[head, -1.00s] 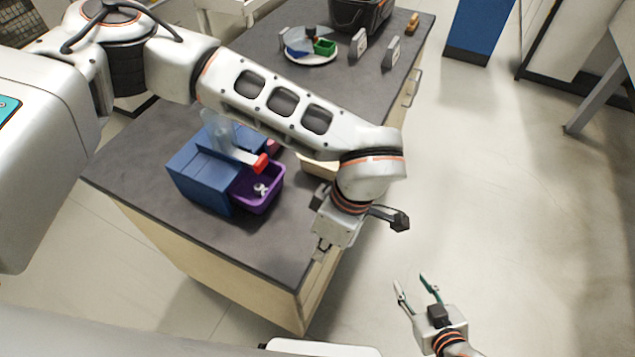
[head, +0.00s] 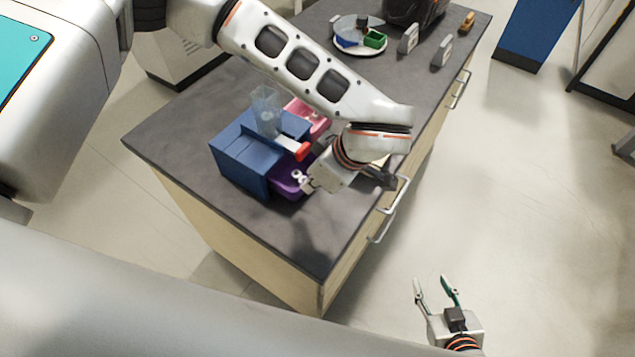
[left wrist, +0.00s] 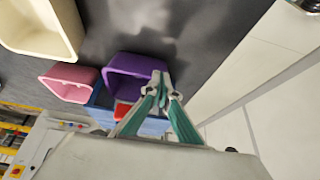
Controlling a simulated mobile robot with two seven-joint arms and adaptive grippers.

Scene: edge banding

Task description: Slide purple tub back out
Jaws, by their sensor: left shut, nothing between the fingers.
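My right gripper (head: 437,283) is open and empty, beyond the counter over the floor.
A pink tub (head: 308,115) is beside the purple one; it also shows in the left wrist view (left wrist: 68,84), near a cream tub (left wrist: 70,30). A clear hopper (head: 266,108) and a red part (head: 302,151) top the housing. Drawer handles (head: 383,228) line the counter's edge.

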